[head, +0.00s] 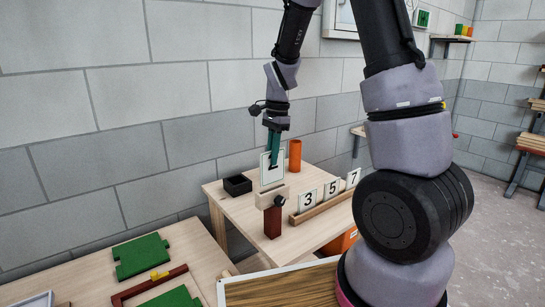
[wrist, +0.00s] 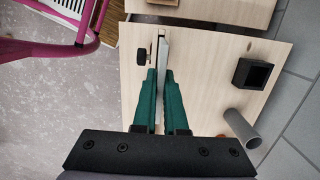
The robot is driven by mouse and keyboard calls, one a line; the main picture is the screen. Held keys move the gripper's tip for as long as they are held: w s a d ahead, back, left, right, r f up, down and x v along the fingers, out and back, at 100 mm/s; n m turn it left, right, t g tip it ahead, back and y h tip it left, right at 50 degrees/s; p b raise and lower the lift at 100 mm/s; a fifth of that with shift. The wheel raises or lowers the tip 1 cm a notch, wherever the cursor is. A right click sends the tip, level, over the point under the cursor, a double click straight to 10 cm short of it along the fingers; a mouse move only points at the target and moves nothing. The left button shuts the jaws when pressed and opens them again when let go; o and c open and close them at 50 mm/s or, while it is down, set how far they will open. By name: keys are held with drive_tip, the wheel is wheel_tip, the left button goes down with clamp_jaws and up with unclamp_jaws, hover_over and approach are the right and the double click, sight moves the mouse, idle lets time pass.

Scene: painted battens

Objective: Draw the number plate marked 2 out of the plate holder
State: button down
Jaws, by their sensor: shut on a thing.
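Whether the plate's lower edge is still inside the slot cannot be told.
Plates marked 3 (head: 308,198), 5 (head: 332,187) and 7 (head: 353,177) stand in a wooden rack to the right. A black open box (head: 237,185) and an orange cylinder (head: 295,155) stand behind on the table (head: 235,214). Green pieces (head: 142,255) lie on the left bench.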

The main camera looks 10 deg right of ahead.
drive_tip(key=shift+r, duration=0.1)
idle(0.3)
drive_tip(key=shift+r, duration=1.4)
